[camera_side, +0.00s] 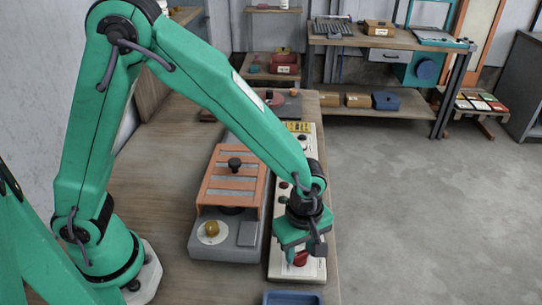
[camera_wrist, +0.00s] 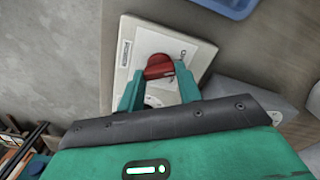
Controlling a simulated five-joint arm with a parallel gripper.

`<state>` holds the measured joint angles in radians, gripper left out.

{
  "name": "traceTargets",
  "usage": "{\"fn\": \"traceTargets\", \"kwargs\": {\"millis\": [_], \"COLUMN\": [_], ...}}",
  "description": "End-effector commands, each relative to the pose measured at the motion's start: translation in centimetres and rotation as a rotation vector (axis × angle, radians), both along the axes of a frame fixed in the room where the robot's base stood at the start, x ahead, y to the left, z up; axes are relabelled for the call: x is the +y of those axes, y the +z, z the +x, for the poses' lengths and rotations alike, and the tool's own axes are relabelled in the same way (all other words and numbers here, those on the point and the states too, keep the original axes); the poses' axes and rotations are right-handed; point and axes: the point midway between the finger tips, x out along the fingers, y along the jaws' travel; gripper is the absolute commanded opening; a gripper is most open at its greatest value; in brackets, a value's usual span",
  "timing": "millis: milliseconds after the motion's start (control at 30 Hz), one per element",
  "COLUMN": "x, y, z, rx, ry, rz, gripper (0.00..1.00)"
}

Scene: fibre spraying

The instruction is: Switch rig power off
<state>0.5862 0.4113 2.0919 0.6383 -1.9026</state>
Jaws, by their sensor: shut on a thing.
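The rig's power switch is a red knob (camera_wrist: 159,67) near the end of a cream control panel (camera_wrist: 124,52). In the wrist view my gripper (camera_wrist: 157,80) has one finger on each side of the knob and is shut on it. In the side view the red knob (camera_side: 300,258) shows just below my gripper (camera_side: 297,256), at the near end of the long cream panel (camera_side: 311,271). Small markings lie beside the knob, too small to read. The fingers hide part of the knob and its dial.
The grey rig (camera_side: 225,247) with an orange frame (camera_side: 234,180) and a brass knob (camera_side: 212,228) stands left of the panel. A blue tray (camera_side: 293,298) lies at the near table edge. Open floor (camera_side: 430,220) is to the right.

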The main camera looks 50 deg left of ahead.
Motion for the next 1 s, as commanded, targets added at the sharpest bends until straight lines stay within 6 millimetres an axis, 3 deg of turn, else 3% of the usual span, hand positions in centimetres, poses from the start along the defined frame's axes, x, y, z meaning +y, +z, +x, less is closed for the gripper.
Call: {"fn": "traceTargets", "kwargs": {"millis": [667, 700, 800, 1000], "x": [0.05, 0.05, 0.04, 0.02], "y": [0.1, 0.1, 0.08, 0.05], "z": [-0.02, -0.02, -0.02, -0.01], "rx": [0.001, 0.001, 0.0, 0.0], "ry": [0.098, 0.098, 0.097, 0.096], "rz": [0.0, 0.0, 0.0, 0.0], "gripper": [0.12, 0.36, 0.56, 0.56]}}
